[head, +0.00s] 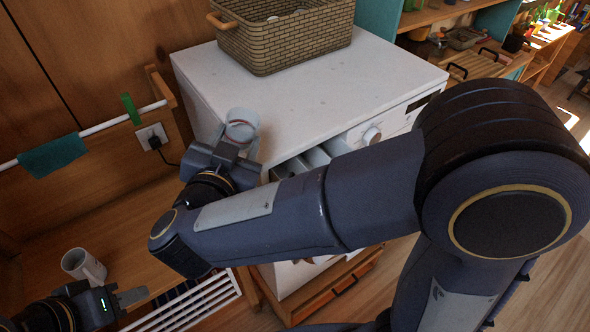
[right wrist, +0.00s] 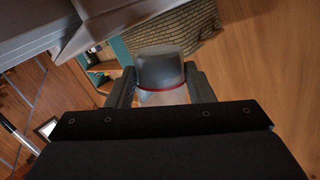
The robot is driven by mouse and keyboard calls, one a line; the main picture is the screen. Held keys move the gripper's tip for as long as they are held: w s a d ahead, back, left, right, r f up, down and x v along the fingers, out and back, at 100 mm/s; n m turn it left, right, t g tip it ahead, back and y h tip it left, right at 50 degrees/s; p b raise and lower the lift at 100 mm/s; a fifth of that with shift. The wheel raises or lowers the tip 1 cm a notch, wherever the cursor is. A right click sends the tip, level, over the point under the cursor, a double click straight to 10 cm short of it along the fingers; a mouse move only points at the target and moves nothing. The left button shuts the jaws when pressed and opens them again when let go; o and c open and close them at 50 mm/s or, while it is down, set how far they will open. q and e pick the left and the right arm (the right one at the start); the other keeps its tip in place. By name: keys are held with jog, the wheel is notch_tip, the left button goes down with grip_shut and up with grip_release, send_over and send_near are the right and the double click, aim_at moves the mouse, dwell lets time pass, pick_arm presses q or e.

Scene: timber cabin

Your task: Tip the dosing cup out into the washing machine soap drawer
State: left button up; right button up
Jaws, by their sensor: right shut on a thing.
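The clear, greyish dosing cup (head: 241,127) is held by my right gripper (head: 236,150), beside the front left corner of the white washing machine (head: 300,95). In the right wrist view the cup (right wrist: 161,72) sits between both fingers (right wrist: 161,88), with a red band around it. Its exact tilt and contents are unclear. The soap drawer (head: 291,167) is pulled out at the machine's front, just right of and below the cup; my right arm hides part of it. My left gripper (head: 130,298) is low at the left, and its finger gap is unclear.
A white mug (head: 84,265) stands on the wooden surface beside my left gripper. A woven basket (head: 285,38) sits on the machine top. A rail with a teal cloth (head: 52,155) runs along the left wall. A white slatted rack (head: 195,305) is below.

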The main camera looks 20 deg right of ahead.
jog(key=shift+s+d+r+m, duration=0.15)
jog(key=shift+d+r+m, duration=0.05)
jog(key=shift+d+m, duration=0.2)
jog(key=shift+s+d+r+m, duration=0.15)
jog(key=shift+d+m, duration=0.1)
jog(key=shift+m, duration=0.25)
jog(key=shift+s+d+f+m, duration=0.2)
jog(key=shift+d+m, duration=0.1)
jog(key=shift+m, duration=0.1)
jog(key=shift+s+d+f+m+t, duration=0.1)
jog(key=shift+d+f+m+t, duration=0.2)
jog(key=shift+m, duration=0.1)
jog(key=shift+s+d+r+m+y, duration=0.15)
jog(key=shift+r+m+y, duration=0.2)
jog(key=shift+m, duration=0.45)
jog(key=shift+f+m, duration=0.2)
jog(key=shift+m, duration=0.2)
jog(key=shift+f+b, duration=0.15)
jog(key=shift+b, duration=0.55)
jog(key=shift+m+t+b, duration=0.3)
jog(key=shift+m+b, duration=0.05)
jog(key=shift+m, duration=0.05)
jog(key=shift+d+r+m+t+b, duration=0.15)
jog(key=shift+r+m+b, duration=0.15)
jog(key=shift+m+b, duration=0.6)
jog(key=shift+r+m+t+b, duration=0.15)
jog(key=shift+r+m+b, duration=0.15)
jog(key=shift+m+b, duration=0.6)
dwell(0.4)
